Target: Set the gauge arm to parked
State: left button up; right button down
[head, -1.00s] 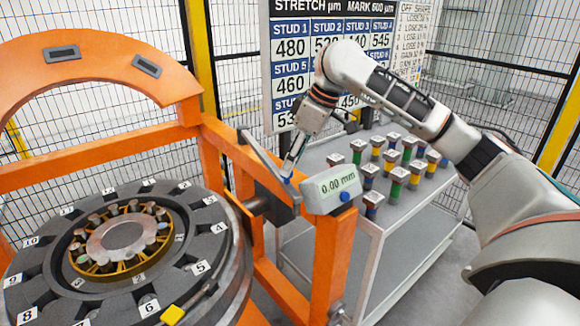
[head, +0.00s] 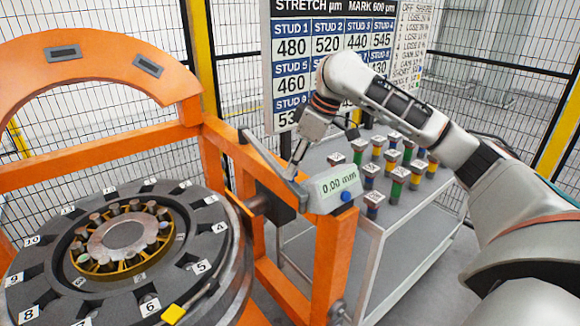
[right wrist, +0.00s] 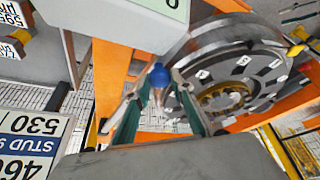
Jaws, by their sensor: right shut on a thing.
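The gauge arm (head: 264,154) is a slim grey bar on top of the orange gantry beam, slanting down to the gauge readout (head: 337,186), which shows 0.00 mm. My right gripper (head: 291,172) is at the bar's near end, just left of the readout. In the right wrist view a blue knob (right wrist: 159,75) sits between the fingertips of my right gripper (right wrist: 158,88), which is shut on it. My left gripper is not in view.
The wheelset (head: 125,250) with numbered positions lies left of the gantry post (head: 331,255). A grey cart (head: 405,215) with several coloured-band studs stands to the right. A stretch board (head: 330,40) is behind. A yellow block (head: 173,314) is on the wheelset's near rim.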

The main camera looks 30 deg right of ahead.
jog(key=d+n, duration=0.2)
jog(key=d, duration=0.7)
jog(key=shift+r+g+y, duration=0.15)
jog(key=shift+g+y, duration=0.15)
jog(key=c, duration=1.8)
grip_release()
jog(key=shift+o, duration=0.2)
jog(key=v, duration=1.2)
jog(key=shift+s+d, duration=0.1)
